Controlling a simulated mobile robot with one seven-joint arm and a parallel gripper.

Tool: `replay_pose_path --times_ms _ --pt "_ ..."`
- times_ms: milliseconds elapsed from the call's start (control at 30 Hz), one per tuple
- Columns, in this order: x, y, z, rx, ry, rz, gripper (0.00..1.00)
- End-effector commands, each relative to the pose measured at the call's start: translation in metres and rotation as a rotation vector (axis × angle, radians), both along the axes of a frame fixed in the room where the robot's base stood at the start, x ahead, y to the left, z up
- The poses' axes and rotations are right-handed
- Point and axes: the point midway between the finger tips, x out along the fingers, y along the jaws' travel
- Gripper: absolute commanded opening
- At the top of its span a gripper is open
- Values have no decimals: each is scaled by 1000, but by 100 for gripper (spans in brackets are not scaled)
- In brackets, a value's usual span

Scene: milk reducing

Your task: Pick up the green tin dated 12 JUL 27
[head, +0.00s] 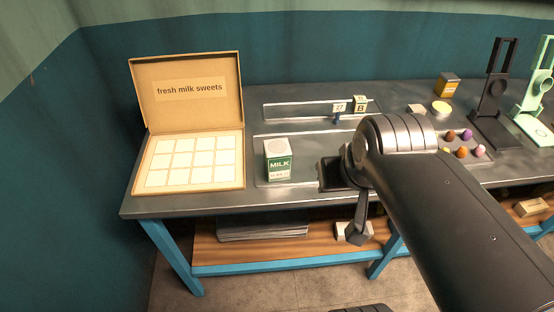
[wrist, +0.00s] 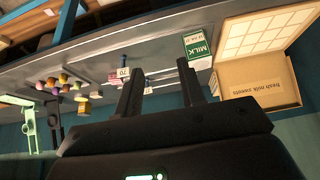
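A white-and-green milk tin (head: 278,162) stands upright on the metal table, right of the open cardboard box. Its front reads MILK, with a date line below too small to read. In the wrist view the tin (wrist: 195,46) appears beyond the tip of the right finger. My gripper (wrist: 158,68) is open, with two dark fingers apart and nothing seen between them. In the head view my gripper is a dark shape right of the tin, apart from it, and its fingers are mostly hidden by my arm.
The open box labelled fresh milk sweets (head: 187,88) has an empty-looking grid. Behind the tin is a shallow metal tray (head: 290,110) near small number and letter blocks (head: 360,103). Coloured balls (head: 462,152), a yellow tin (head: 447,85) and a black stand (head: 494,100) are at right.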

Motion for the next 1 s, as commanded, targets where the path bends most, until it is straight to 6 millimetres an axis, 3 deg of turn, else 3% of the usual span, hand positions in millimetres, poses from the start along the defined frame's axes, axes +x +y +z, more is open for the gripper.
replay_pose_path --times_ms 367,1000 --pt "0 0 0 0 0 0 38" --pt "0 0 0 0 0 0 90"
